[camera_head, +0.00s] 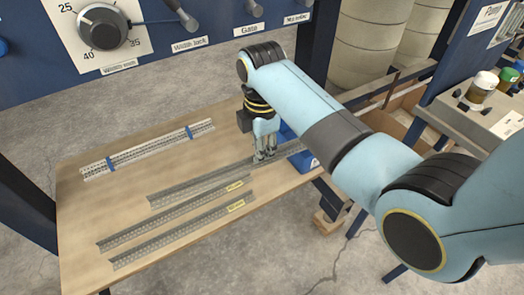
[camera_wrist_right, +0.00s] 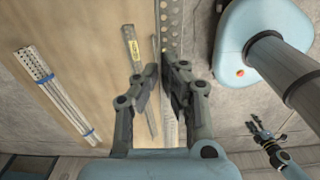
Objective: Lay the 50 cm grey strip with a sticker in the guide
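My right gripper (camera_head: 265,156) is over the right part of the wooden table, shut on a perforated grey strip (camera_head: 200,187). The strip runs lengthwise between the fingers (camera_wrist_right: 158,78) in the right wrist view (camera_wrist_right: 173,22) and looks raised above the table; no sticker shows on it. Two grey strips with yellow stickers lie nearer me: one behind (camera_head: 165,218), one in front (camera_head: 180,232). Blue guide blocks (camera_head: 303,160) stand at the table's right edge, partly hidden by my arm and gripper. My left gripper (camera_wrist_right: 268,137) shows small in the right wrist view, apparently open and empty.
A bundle of pale perforated strips with blue bands (camera_head: 150,148) lies at the table's back left. The wooden table (camera_head: 100,195) is bare at left. A blue machine panel with a dial (camera_head: 103,27) stands behind. A bench with jars (camera_head: 482,88) is at the right.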

